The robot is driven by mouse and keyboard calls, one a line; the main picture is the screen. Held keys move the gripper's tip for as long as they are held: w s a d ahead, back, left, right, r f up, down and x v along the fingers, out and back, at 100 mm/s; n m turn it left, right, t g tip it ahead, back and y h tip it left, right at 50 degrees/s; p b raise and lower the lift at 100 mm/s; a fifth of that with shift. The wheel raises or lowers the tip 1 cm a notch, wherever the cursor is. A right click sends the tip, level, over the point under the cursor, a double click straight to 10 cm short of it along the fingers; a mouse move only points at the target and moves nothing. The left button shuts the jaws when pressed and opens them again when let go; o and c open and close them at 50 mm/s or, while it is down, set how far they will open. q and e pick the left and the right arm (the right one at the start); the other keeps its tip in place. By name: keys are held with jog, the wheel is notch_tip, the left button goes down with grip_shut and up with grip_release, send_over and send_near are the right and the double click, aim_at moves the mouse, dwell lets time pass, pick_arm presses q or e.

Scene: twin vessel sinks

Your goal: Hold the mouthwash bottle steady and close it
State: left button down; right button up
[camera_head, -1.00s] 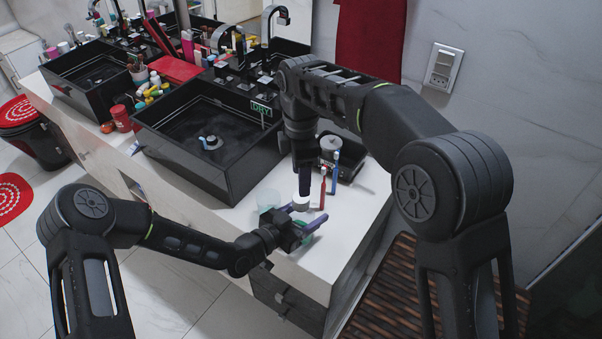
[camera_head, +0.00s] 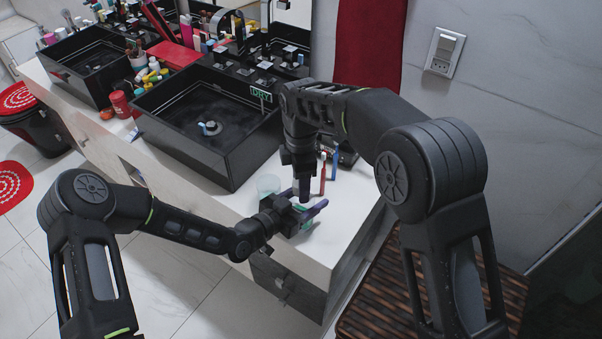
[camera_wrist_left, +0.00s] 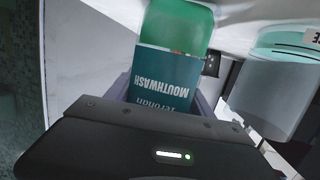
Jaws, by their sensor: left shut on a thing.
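The mouthwash bottle (camera_wrist_left: 168,72), green with a dark teal label, is between the fingers of my left gripper (camera_head: 306,199). That gripper is shut on it at the counter's near end. In the left wrist view the label reads upside down, and the bottle's neck end is hidden. In the head view only slivers of green (camera_head: 297,216) show around the gripper. My right gripper (camera_head: 303,191) points down from above, its tips right over the bottle's place. Its fingers are too hidden to tell whether they hold anything. No cap can be made out now.
A clear cup (camera_head: 268,186) stands just left of the bottle and also shows in the left wrist view (camera_wrist_left: 273,88). Red (camera_head: 322,172) and blue (camera_head: 335,163) toothbrushes stand close behind my right gripper. The black basin (camera_head: 205,130) is left; bare white counter (camera_head: 345,215) lies right.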

jog(key=shift+f, duration=0.1)
jog(key=shift+c, duration=0.4)
grip_shut()
jog(key=m, duration=1.6)
jog(key=shift+m, duration=0.3)
jog(key=m, duration=0.5)
jog(key=shift+m, duration=0.3)
jog(key=shift+o, duration=0.9)
grip_release()
